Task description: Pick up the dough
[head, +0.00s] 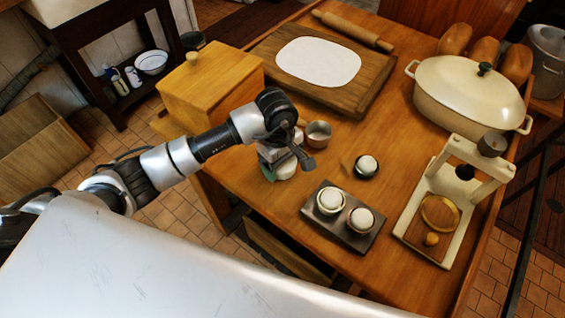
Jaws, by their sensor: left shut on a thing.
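My left gripper (284,158) is at the near left part of the wooden table, pointing down. It is shut on a pale, whitish lump, likely dough (286,171), mostly hidden by the jaws. A pale green rim shows just beside and below it; I cannot tell whether the lump is clear of it. A white ball of dough (367,163) sits in a small dark dish to the right. Two more white balls (331,199) sit in small cups on a dark tray (345,236). A flat white dough sheet (318,62) lies on a wooden board (376,88). My right gripper is not in view.
A small metal cup (318,133) stands close right of the gripper. A wooden box (210,85) is behind the arm. A cream lidded pot (468,95), a cream press-like stand (459,190) and a rolling pin (352,31) are also on the table (400,130).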

